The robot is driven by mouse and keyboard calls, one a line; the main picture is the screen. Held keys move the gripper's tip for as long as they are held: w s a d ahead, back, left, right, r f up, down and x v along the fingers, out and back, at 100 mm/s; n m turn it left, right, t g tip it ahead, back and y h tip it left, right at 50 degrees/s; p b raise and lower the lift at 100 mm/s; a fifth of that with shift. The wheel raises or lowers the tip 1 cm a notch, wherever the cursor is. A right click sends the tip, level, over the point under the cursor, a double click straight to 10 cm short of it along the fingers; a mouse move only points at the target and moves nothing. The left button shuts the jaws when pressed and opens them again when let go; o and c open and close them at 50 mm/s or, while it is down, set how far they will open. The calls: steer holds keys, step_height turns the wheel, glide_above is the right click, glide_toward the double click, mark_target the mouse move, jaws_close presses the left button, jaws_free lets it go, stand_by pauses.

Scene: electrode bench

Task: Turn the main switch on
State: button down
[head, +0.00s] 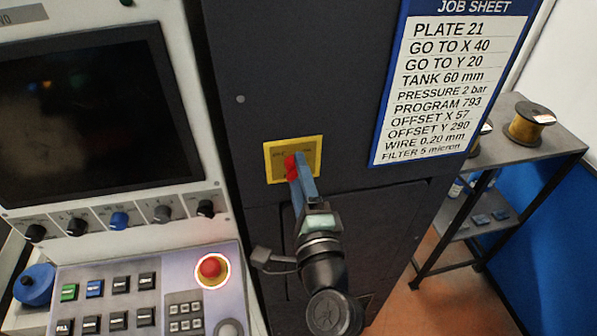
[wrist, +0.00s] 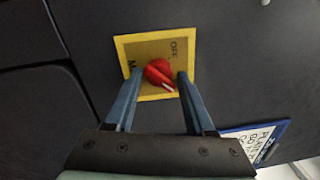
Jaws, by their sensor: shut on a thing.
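The main switch is a red rotary knob (head: 290,168) on a yellow plate (head: 273,150) set in the dark cabinet front. In the wrist view the red knob (wrist: 160,73) sits between my blue fingers, with its pale pointer mark toward the lower right. The yellow plate (wrist: 130,48) shows "OFF" at its upper right and a partly hidden letter at its left. My gripper (head: 302,166) reaches the plate and is shut on the knob. In the head view my fingers hide part of the knob and plate.
A control panel (head: 150,268) with buttons, a lit red emergency stop (head: 212,267) and a dark screen (head: 90,115) is at left. A job sheet (head: 450,85) hangs upper right of the switch. A shelf (head: 520,160) with wire spools stands at right.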

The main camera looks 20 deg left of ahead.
steer(key=shift+f, duration=0.3)
steer(key=c, duration=0.6)
jaws_free()
steer(key=shift+o, duration=0.7)
steer(key=shift+r, duration=0.15)
steer(key=r+b+v, duration=0.1)
steer(key=b+v, duration=0.4)
steer(key=v, duration=0.8)
steer(key=shift+f, duration=0.4)
